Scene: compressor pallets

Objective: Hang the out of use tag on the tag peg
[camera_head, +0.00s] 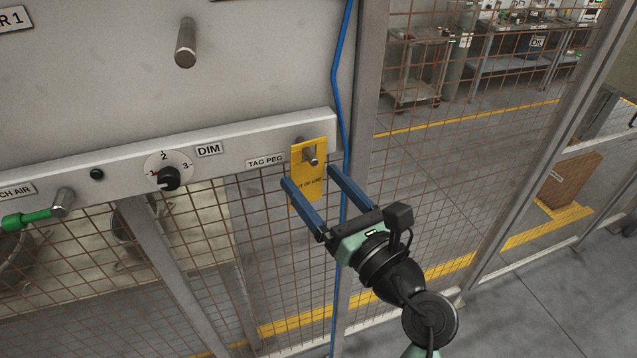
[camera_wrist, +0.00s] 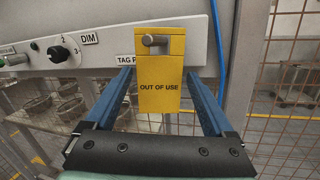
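The yellow out of use tag (camera_head: 306,184) hangs on the metal tag peg (camera_head: 312,158), at the right end of the pale rail beside the TAG PEG label (camera_head: 265,161). In the wrist view the tag (camera_wrist: 160,88) hangs upright, with the peg (camera_wrist: 155,41) sticking out through the opening near its top. My gripper (camera_head: 309,174) is open, its two blue fingers spread wide. In the wrist view the fingers (camera_wrist: 160,82) stand to the left and right of the tag, with gaps between them and its edges. Nothing is held.
The rail (camera_head: 225,147) also carries a dimmer knob (camera_head: 169,178) and a peg with a green-handled item (camera_head: 27,217). A blue cable (camera_head: 340,75) runs down close to the right of the tag. Wire mesh fencing (camera_head: 440,150) stands behind and to the right.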

